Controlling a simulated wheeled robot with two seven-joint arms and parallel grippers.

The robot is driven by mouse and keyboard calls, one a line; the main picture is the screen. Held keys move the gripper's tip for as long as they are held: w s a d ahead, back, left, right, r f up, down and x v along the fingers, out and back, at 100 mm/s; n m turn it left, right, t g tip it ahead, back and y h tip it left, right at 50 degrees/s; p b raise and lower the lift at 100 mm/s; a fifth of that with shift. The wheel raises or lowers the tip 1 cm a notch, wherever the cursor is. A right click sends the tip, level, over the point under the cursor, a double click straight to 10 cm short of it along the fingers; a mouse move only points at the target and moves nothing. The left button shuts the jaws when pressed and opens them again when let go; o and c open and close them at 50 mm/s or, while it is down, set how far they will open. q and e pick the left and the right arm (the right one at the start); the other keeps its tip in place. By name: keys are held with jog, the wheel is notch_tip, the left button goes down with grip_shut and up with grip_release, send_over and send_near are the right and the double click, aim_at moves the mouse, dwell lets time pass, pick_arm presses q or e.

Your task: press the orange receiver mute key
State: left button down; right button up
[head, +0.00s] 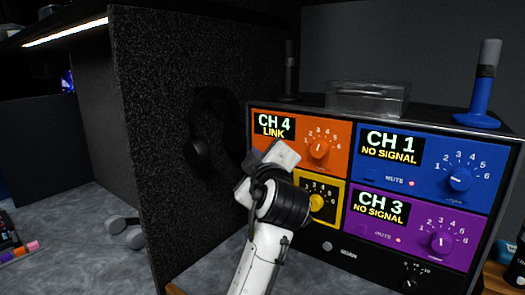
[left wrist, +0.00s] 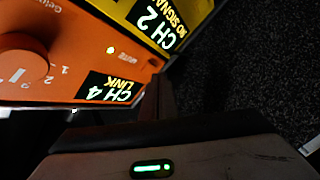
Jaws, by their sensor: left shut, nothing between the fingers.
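The orange receiver panel (head: 338,140) is the upper left one on the receiver front. Its display reads CH 4 LINK, and it has a round orange knob (head: 319,149). My left gripper (head: 258,168) is in front of this panel's lower left part and hides its mute key in the head view. The left wrist view shows the orange panel (left wrist: 60,70) upside down, with a small lit lamp (left wrist: 110,50) beside the MUTE lettering. The key itself is hard to make out there. The left gripper (left wrist: 156,100) is shut and empty; fingertip contact cannot be told. The right gripper is out of view.
Blue (head: 440,170), purple (head: 415,225) and yellow (head: 328,199) panels adjoin it. A clear box (head: 368,99) and a blue-based microphone (head: 482,90) stand on the receiver.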

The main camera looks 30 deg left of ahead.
pick_arm(q)
jog(key=s, duration=0.6)
jog(key=shift+a, duration=0.25)
dwell(0.4)
